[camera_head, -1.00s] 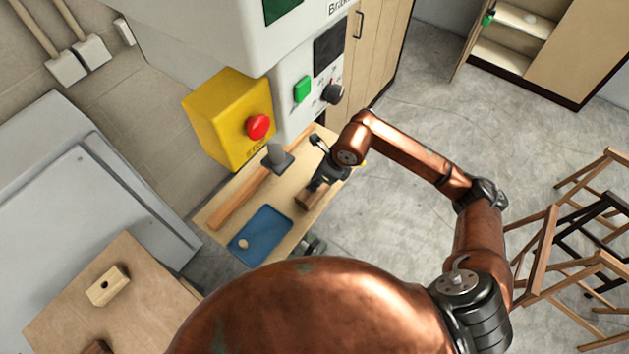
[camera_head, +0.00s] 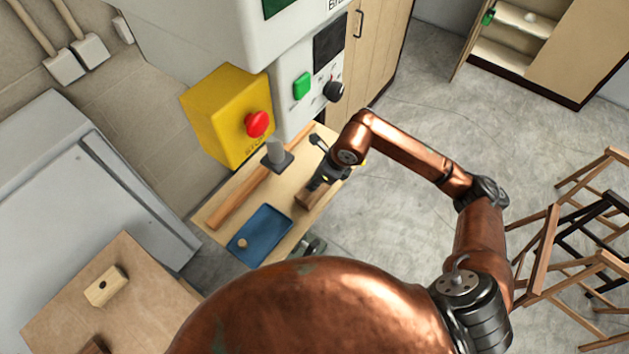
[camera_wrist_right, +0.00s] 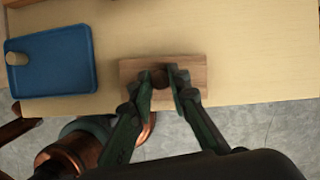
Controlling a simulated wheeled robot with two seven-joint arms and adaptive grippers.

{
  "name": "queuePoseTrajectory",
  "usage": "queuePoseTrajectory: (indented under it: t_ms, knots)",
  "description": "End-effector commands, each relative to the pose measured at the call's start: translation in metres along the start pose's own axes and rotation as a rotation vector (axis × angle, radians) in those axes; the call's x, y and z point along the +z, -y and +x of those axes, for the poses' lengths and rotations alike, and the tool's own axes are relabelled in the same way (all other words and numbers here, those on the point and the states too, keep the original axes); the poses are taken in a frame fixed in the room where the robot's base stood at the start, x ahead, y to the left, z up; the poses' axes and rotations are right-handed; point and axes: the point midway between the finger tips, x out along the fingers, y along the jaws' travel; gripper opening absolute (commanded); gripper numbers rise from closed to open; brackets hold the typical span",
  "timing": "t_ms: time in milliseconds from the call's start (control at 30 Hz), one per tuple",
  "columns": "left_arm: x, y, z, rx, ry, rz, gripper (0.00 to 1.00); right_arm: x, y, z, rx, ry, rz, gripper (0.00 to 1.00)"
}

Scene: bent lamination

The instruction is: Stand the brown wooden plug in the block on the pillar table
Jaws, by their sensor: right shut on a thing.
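My right gripper (camera_head: 312,188) is over a brown wooden block (camera_head: 304,199) at the front edge of a light wooden bench (camera_head: 283,222). In the right wrist view, the gripper (camera_wrist_right: 162,80) is shut on a dark brown round plug (camera_wrist_right: 159,77), which is seen end-on over the middle of the brown block (camera_wrist_right: 192,69). I cannot tell how deep the plug sits in that block. A pale wooden block (camera_head: 106,286) with a dark hole lies on a separate wooden table (camera_head: 90,325) at lower left. My left gripper is not in view.
A blue tray (camera_head: 259,236) with a small pale peg (camera_head: 242,243) lies left of the brown block. Behind are a long wooden strip (camera_head: 238,196), a grey post on a dark base (camera_head: 276,155) and a yellow stop box (camera_head: 225,112). Wooden stools (camera_head: 580,235) stand on the floor at right.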

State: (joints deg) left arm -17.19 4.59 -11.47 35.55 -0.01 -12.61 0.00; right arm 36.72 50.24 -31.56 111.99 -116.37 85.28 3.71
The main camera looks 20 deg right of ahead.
Motion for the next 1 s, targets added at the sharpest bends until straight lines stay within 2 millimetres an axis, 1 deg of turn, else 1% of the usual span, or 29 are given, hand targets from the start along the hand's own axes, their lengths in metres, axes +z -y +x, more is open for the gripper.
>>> queuePoseTrajectory:
  t_ms: [667, 1000]
  knots:
    - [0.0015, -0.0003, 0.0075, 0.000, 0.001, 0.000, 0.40, -0.0008, 0.0003, 0.0030, 0.000, 0.000, -0.001, 0.07]
    - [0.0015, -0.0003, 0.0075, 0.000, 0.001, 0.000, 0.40, -0.0007, 0.0002, 0.0026, 0.000, 0.000, 0.000, 0.07]
